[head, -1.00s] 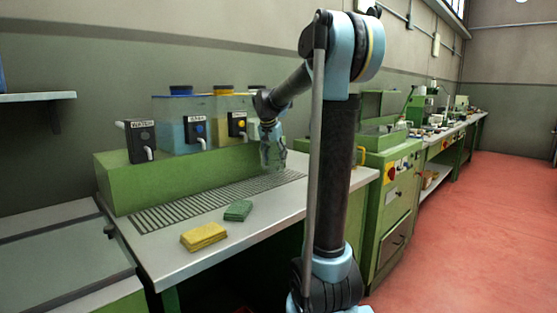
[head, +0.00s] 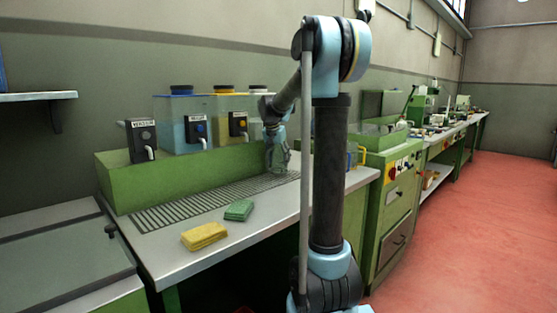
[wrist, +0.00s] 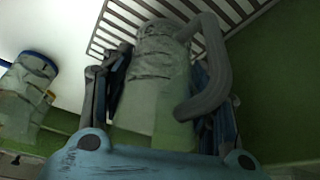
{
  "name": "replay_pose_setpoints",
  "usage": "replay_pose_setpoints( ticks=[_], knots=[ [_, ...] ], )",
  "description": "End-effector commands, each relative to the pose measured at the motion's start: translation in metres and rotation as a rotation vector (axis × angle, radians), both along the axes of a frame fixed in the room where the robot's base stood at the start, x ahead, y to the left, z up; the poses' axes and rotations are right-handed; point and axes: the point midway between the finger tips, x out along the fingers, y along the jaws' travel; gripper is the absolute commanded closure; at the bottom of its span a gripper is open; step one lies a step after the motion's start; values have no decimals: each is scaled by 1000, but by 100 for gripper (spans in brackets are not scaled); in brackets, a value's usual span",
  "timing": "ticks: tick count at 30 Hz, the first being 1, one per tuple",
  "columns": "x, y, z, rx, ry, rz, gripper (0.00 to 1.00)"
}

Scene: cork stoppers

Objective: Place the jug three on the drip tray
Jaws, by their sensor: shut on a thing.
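A clear, greenish jug with a grey handle (wrist: 157,80) is held between the fingers of my gripper (wrist: 160,100). No number shows on it, so I cannot read which jug it is. In the head view my gripper (head: 274,140) points down with the held jug (head: 278,161) at the far right end of the drip tray (head: 170,214). The drip tray is a slatted grate set in the counter, and its bars also show in the wrist view (wrist: 112,24). The jug looks upright; I cannot tell whether its base touches the bars.
Dispensers with black taps (head: 142,140) stand on a green ledge (head: 135,182) behind the tray. A yellow sponge (head: 204,236) and a green sponge (head: 238,210) lie in front. Another jug with a blue rim (wrist: 28,90) stands to the side, partly behind my arm in the head view.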

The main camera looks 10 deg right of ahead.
Motion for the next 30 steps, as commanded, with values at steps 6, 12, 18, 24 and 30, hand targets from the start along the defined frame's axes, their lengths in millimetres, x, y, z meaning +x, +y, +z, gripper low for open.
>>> replay_pose_setpoints(
  ticks=[6,12,18,24,30],
  knots=[
    [1,-2,-6,1,1,-3,74],
    [1,-4,-6,1,1,-5,25],
    [2,-5,-7,0,1,-7,25],
    [2,-5,-4,-1,2,-7,25],
    [-4,-1,21,-1,-1,-4,25]
  ],
)
